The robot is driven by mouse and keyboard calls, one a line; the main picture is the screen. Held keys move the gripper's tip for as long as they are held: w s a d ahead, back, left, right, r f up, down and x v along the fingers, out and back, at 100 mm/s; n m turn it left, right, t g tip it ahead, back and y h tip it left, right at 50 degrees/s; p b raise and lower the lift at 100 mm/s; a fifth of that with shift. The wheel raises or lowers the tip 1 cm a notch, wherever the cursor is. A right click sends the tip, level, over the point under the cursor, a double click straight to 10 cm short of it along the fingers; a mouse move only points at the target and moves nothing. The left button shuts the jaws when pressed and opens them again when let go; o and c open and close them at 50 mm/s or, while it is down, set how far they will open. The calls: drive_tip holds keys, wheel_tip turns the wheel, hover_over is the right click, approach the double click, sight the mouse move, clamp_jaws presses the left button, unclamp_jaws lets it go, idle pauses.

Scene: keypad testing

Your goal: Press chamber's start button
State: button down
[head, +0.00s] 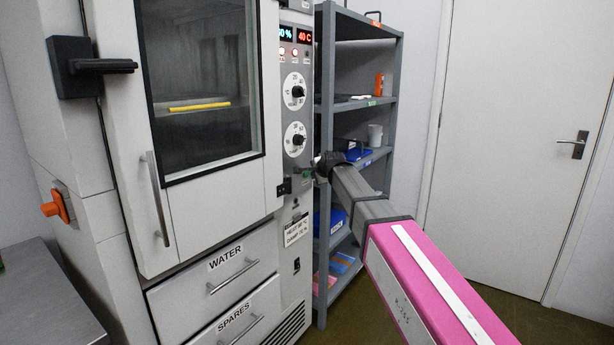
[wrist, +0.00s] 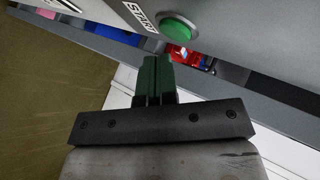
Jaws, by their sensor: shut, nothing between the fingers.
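The chamber (head: 108,130) is a tall light-grey cabinet in the head view, with a windowed door and a control panel on its right. The start button (wrist: 177,27) is a round green button in a grey ring at the top of the wrist view, beside a white START label (wrist: 141,15). In the head view I cannot make the button out; my gripper is in front of that part of the panel. My gripper (wrist: 157,60) has green fingers held together, empty. Their tips appear just below and left of the button; I cannot tell the remaining gap in depth.
The control panel carries two dials (head: 295,91) and lit displays (head: 304,38). A grey shelf rack (head: 398,75) with several small items stands close to the right of the panel, behind my arm. A white door (head: 510,140) is farther right. An orange-red knob (head: 50,209) sticks out at the left.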

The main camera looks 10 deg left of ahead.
drive_tip(key=d, duration=0.1)
drive_tip(key=s+d, duration=0.1)
drive_tip(key=d, duration=0.1)
drive_tip(key=s+d, duration=0.1)
drive_tip(key=shift+d, duration=0.35)
idle(0.6)
drive_tip(key=s+d+f+n+g+h, duration=0.2)
drive_tip(key=s+d+f+n, duration=0.15)
drive_tip(key=d+f, duration=0.85)
drive_tip(key=s+d+f+n+g+h, duration=0.4)
drive_tip(key=s+d+f+n+g, duration=0.2)
drive_tip(key=s+d+f, duration=1.7)
drive_tip(key=shift+s+d+f+g, duration=0.35)
drive_tip(key=shift+s+d+g, duration=0.1)
drive_tip(key=shift+s+g, duration=0.4)
drive_tip(key=shift+w+n, duration=0.1)
drive_tip(key=shift+n, duration=0.15)
